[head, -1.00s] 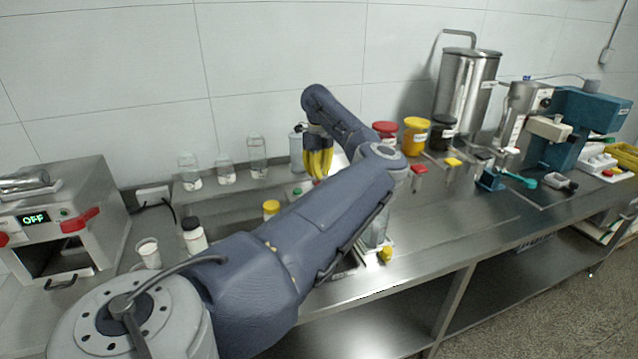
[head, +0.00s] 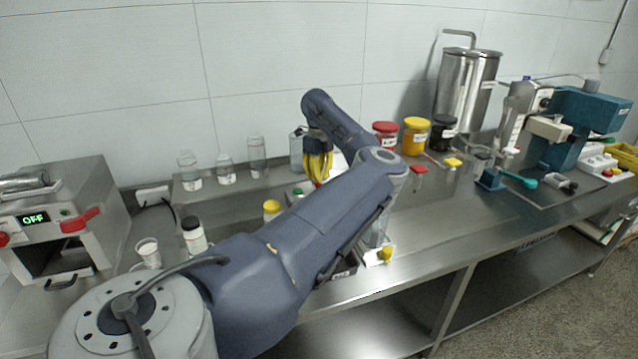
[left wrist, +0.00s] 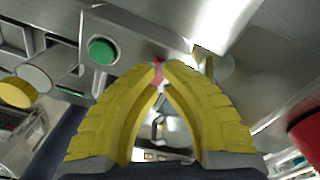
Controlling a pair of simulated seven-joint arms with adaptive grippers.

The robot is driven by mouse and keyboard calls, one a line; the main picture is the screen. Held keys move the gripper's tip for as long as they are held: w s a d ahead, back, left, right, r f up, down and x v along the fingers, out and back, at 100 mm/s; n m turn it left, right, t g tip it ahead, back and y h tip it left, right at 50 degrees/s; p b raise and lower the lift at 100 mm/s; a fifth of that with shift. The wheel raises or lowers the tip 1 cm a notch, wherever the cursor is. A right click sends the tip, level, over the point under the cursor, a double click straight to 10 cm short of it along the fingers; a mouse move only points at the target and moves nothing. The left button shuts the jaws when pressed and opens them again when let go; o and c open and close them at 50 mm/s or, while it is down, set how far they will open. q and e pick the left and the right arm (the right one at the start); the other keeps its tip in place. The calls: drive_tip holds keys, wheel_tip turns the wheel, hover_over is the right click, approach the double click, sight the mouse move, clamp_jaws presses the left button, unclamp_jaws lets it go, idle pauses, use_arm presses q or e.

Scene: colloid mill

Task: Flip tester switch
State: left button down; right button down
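A grey metal box with a green round button (left wrist: 101,51) sits just ahead of my left gripper in the left wrist view. A small red piece (left wrist: 157,74), perhaps a switch lever, shows between the fingertips; I cannot tell whether they touch it. My left gripper (head: 318,178) points down over the back of the bench in the head view. Its yellow fingers (left wrist: 166,66) come together at the tips, with only a narrow gap. The box is mostly hidden behind my left arm in the head view; its green button (head: 298,191) peeks out. My right gripper is not in view.
Clear bottles (head: 257,158) stand behind at the left. Red-, yellow- and black-lidded jars (head: 415,140) stand to the right. A grey device (head: 85,238) reading OFF is at far left. A white bottle (head: 194,240) and a cup (head: 148,254) stand near my arm.

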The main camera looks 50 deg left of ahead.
use_arm(q)
drive_tip(key=shift+f, duration=0.4)
drive_tip(key=shift+r, duration=3.5)
